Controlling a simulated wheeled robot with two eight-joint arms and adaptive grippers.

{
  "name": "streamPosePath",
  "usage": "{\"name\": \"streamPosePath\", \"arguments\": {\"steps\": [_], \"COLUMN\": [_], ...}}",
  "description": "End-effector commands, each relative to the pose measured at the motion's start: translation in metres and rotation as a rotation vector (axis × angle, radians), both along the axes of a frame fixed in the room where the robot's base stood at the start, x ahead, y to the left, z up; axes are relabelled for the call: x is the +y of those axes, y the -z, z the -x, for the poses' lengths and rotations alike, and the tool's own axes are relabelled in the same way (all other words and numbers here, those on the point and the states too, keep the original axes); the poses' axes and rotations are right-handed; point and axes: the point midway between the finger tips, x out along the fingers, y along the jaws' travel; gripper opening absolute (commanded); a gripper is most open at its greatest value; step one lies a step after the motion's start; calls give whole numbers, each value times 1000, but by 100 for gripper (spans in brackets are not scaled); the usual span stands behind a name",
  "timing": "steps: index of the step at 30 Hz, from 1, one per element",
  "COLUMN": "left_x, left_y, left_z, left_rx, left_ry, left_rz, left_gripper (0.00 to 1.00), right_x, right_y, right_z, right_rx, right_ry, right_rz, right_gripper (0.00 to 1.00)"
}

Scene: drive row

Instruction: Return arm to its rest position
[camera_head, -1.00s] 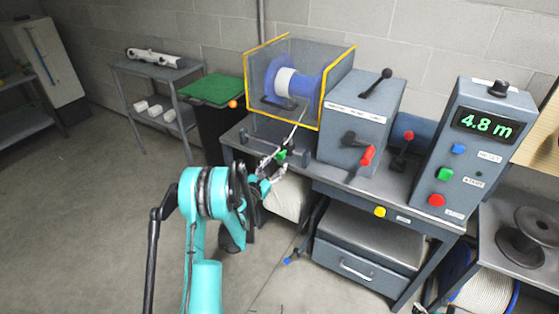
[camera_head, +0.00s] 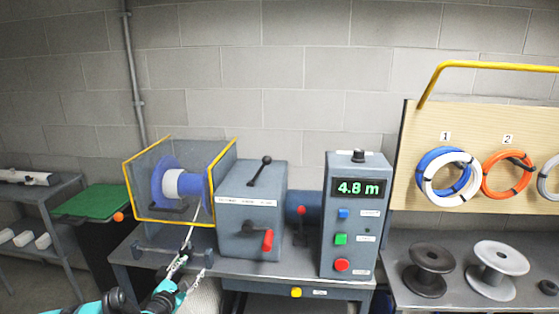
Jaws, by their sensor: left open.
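My left arm is teal and black and comes in at the bottom left of the head view. Its gripper (camera_head: 189,270) is open, at the front left edge of the grey workbench (camera_head: 295,262). A pale strand runs down from the caged reel toward the gripper; I cannot tell whether they touch. Nothing is clearly held between the fingers. My right gripper is out of view.
A yellow-edged guard (camera_head: 222,160) encloses a blue and white reel (camera_head: 180,184). Beside it stand a grey lever box (camera_head: 235,222) and a control panel (camera_head: 350,260) reading 4.8 m. A pegboard (camera_head: 420,200) holds coils. Empty spools (camera_head: 428,270) sit at right.

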Motion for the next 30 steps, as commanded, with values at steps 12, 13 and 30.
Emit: {"name": "streamPosePath", "arguments": {"steps": [12,13,30], "left_x": [-129,-135,-144], "left_y": [-64,-65,-34], "left_z": [114,126,336], "left_rx": [107,110,119], "left_ry": [459,497,1186], "left_rz": [-983,-1052,-2119], "left_gripper": [51,51,51], "right_x": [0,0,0], "right_y": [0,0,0], "right_z": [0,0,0], "right_rx": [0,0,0], "right_ry": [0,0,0], "right_rz": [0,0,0], "right_gripper": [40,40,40]}}
